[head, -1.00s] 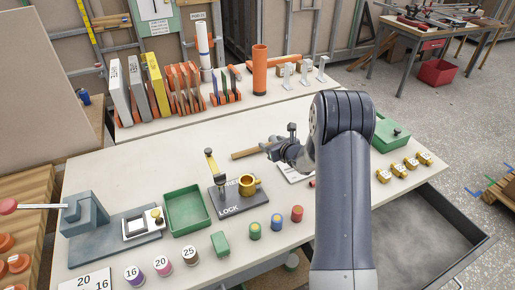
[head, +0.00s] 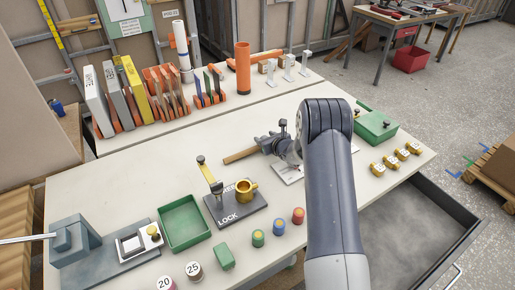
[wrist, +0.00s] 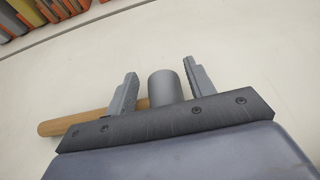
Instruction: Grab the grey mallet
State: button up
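The grey mallet lies on the workbench (head: 120,185). Its wooden handle (head: 240,155) points left in the head view, and its head is mostly hidden there by my gripper (head: 272,143). In the wrist view the grey cylindrical mallet head (wrist: 166,87) stands between the two fingers of my gripper (wrist: 160,88), with a gap visible on each side. The gripper is open. The handle (wrist: 75,122) runs left, passing behind the left finger.
A lock stand with a yellow cup (head: 240,200) and a green tray (head: 184,223) are nearer on the bench. A green box (head: 376,126) and several yellow weights (head: 396,159) lie right of my arm. An open drawer (head: 420,225) juts out at right.

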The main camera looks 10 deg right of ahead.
jog(key=c, duration=1)
jog(key=shift+r, duration=0.1)
